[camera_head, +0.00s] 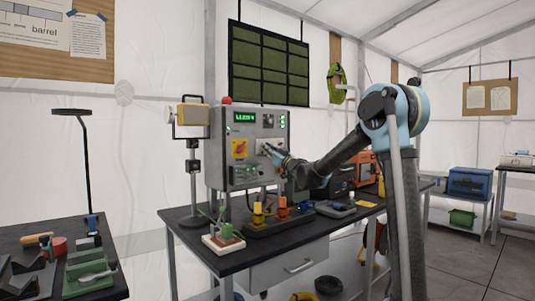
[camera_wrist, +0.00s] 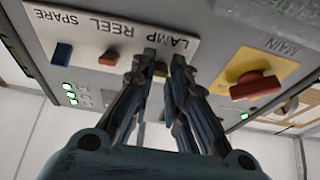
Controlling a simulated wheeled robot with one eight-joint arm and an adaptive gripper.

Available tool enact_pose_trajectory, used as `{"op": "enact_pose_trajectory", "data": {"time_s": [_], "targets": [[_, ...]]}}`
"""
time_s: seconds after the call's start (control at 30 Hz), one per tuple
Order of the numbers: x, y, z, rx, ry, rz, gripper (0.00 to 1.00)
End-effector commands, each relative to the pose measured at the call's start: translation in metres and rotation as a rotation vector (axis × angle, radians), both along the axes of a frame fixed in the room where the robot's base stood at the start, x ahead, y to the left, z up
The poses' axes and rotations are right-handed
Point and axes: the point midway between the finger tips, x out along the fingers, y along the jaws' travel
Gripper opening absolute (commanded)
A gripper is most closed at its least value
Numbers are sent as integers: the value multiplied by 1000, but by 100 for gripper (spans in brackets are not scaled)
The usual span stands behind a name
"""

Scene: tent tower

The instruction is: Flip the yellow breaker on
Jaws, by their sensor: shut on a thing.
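The grey control panel (camera_head: 232,160) stands on the dark workbench. Its white strip (camera_wrist: 105,25) is labelled SPARE, REEL and LAMP in the wrist view. The yellow breaker (camera_wrist: 160,69) is under LAMP and shows partly between my fingers. My gripper (camera_wrist: 164,57) is at the panel face, with one finger on each side of the yellow breaker, shut on it. In the head view my gripper (camera_head: 267,149) covers this part of the panel. The fingers hide much of the breaker, so I cannot tell its position.
A blue breaker (camera_wrist: 62,53) sits under SPARE and a dark reddish one (camera_wrist: 108,57) under REEL. A red MAIN knob (camera_wrist: 256,85) on a yellow plate is close on the other side. A work lamp (camera_head: 193,115) stands left of the panel. Connectors (camera_head: 259,215) are on the bench below.

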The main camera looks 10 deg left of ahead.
Motion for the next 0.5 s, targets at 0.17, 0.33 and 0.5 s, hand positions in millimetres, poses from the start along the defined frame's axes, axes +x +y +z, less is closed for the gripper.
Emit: {"op": "enact_pose_trajectory", "data": {"time_s": [0.17, 0.33, 0.5], "targets": [[0, -3, 4, -54, 45, -4, 0], [0, -4, 7, -120, 100, -6, 0], [0, -4, 11, -186, 158, -7, 0]]}}
